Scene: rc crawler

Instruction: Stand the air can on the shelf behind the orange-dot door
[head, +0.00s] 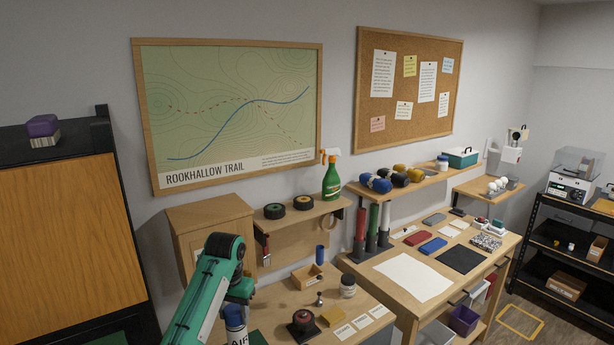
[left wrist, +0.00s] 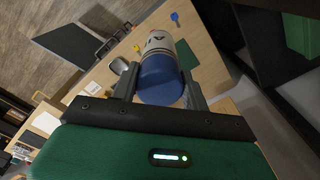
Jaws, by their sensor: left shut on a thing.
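The air can (head: 236,336) is white and blue with "AIR" lettering, at the bottom edge of the head view, partly cut off. My left gripper (head: 238,296) is shut on it. In the left wrist view the can's blue end (left wrist: 161,82) faces the camera between the two fingers of my left gripper (left wrist: 160,90). No orange dot shows on any door. A small closed wooden cabinet (head: 213,218) stands behind my left arm, its front partly hidden. A large black cabinet with a wood door (head: 62,240) stands at the far left. My right gripper is not in view.
A wooden bench (head: 262,322) holds a small open box (head: 306,278), a jar (head: 348,286), a dark red-and-black part (head: 302,322) and cards. A wall shelf (head: 300,219) carries wheels and a green spray bottle (head: 331,180). A second desk (head: 440,268) stands to the right.

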